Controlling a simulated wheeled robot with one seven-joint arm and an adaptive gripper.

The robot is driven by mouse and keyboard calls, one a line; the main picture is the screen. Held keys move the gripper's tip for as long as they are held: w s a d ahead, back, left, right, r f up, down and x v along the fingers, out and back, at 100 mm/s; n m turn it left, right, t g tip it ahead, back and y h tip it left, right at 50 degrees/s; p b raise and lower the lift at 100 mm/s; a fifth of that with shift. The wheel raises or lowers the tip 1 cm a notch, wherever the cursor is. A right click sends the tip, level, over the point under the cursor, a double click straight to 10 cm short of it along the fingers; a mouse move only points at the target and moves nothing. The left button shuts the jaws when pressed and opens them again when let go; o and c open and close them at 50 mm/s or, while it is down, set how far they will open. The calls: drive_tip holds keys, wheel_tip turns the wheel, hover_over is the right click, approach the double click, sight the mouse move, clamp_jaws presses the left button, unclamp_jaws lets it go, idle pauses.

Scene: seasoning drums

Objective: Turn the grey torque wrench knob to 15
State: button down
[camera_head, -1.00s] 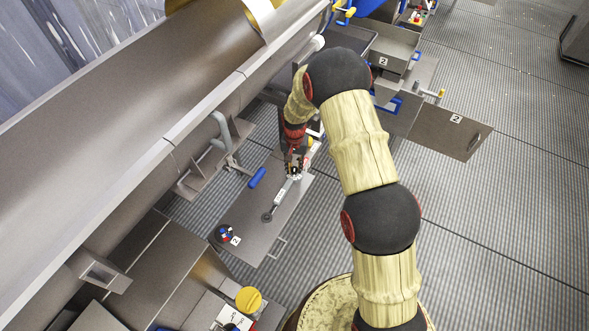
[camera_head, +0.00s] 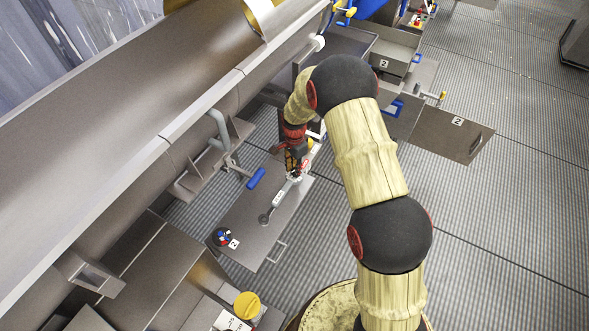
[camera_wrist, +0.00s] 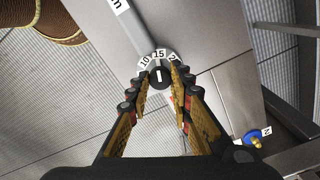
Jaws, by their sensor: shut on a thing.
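The torque wrench (camera_head: 279,197) lies on a flat grey panel (camera_head: 243,225), its long light shaft running diagonally. In the wrist view its grey shaft (camera_wrist: 126,27) rises from a dial with labels reading 10, 15 and a partly covered one starting with 2. The knob (camera_wrist: 159,76) looks dark grey to black, with a white line pointing up toward the 15 label. My gripper (camera_wrist: 160,80) has one finger on each side of the knob and is shut on it. In the head view my gripper (camera_head: 296,168) is at the wrench's upper end, hiding the knob.
A blue handle (camera_head: 256,178) stands left of the wrench. A small blue, red and white control (camera_head: 222,237) sits at the panel's lower left corner. A large metal trough (camera_head: 150,100) runs along the left.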

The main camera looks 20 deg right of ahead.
drive_tip(key=shift+m, duration=0.3)
idle(0.4)
drive_tip(key=c, duration=1.6)
unclamp_jaws()
drive_tip(key=shift+o, duration=0.2)
drive_tip(key=shift+r, duration=0.1)
wheel_tip(320, 180, up, 12)
